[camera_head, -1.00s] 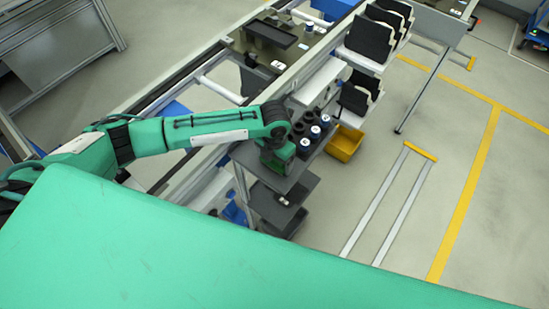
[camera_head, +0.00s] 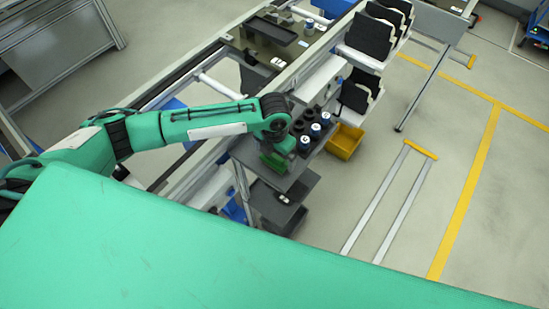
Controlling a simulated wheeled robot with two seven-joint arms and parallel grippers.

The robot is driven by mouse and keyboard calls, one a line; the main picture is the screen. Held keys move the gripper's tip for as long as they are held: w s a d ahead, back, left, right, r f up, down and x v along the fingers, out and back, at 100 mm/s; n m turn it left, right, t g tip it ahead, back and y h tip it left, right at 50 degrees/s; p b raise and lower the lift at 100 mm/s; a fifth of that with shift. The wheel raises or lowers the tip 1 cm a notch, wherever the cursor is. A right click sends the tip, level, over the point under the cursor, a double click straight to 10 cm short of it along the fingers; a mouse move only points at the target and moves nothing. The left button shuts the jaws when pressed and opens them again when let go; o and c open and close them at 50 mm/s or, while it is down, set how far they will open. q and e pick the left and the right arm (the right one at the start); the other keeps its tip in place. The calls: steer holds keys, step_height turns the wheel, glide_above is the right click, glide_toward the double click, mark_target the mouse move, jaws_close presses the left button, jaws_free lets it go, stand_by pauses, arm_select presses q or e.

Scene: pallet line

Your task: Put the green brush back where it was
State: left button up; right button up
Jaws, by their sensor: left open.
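The green brush (camera_head: 273,162) appears to lie on the upper grey shelf (camera_head: 293,181) of the small rack at the line's side. It is small, and its bristles cannot be made out. My left arm reaches in from the left, and its gripper (camera_head: 284,147) is just above and beside the brush, at the near edge of a group of dark and white-blue cylinders (camera_head: 314,129). The left gripper is open; its fingertips are small and partly hidden by the wrist. My right gripper is not in view.
A yellow bin (camera_head: 345,141) stands right of the shelf. A lower dark shelf (camera_head: 277,203) holds a small item. Black-and-white holders (camera_head: 368,40) stand behind. The line's frame runs along the left. The floor to the right is mostly open.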

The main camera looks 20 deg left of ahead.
mark_target(275, 155)
arm_select(q)
step_height(275, 155, up, 10)
steer(key=shift+f+b, duration=0.2)
steer(key=shift+b, duration=0.95)
